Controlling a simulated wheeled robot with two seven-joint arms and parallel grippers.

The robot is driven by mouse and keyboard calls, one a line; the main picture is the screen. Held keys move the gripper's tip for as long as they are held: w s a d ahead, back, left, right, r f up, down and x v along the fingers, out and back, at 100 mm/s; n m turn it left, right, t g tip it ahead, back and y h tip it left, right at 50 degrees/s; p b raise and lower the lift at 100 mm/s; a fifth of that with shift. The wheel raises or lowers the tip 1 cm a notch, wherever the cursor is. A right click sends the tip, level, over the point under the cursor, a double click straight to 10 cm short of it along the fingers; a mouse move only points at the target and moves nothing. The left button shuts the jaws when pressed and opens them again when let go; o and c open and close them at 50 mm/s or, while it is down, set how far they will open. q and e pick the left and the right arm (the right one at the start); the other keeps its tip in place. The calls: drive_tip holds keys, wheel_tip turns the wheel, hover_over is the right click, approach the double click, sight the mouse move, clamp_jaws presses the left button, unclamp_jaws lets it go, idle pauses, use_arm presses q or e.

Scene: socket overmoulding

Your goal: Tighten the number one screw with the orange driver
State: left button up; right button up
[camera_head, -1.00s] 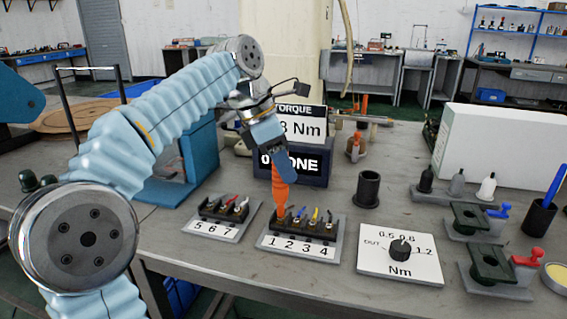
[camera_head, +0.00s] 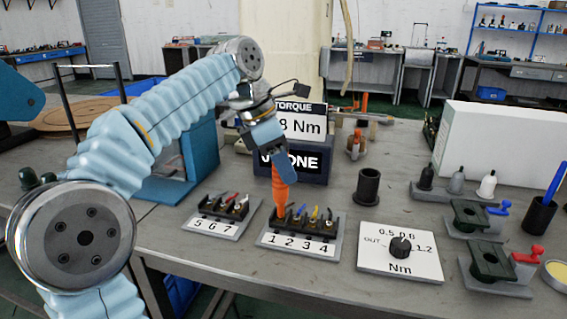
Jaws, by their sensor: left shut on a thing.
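The orange driver (camera_head: 279,190) is held upright in my left gripper (camera_head: 274,160), which is shut on its upper part. The driver's lower end is at the number one position of the terminal block (camera_head: 301,234) labelled 1 2 3 4. The screw itself is hidden under the driver, and I cannot tell how well the tip sits in it. The torque display (camera_head: 298,126) behind the driver reads "8 Nm" in its visible part, with a partly covered line ending in "ONE" below. My right gripper is not in view.
A second block (camera_head: 222,214) labelled 5 6 7 stands to the left. A torque dial plate (camera_head: 399,262) lies to the right, with a black cup (camera_head: 368,188) behind it. Green fixtures (camera_head: 487,262) with red and blue handles stand further right.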

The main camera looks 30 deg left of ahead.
use_arm(q)
drive_tip(key=shift+f+p, duration=0.15)
drive_tip(key=shift+p, duration=0.6)
idle(2.3)
drive_tip(key=shift+r+p, duration=0.45)
drive_tip(key=shift+r, duration=0.1)
drive_tip(key=shift+r+p, duration=0.35)
drive_tip(key=shift+r, duration=1.65)
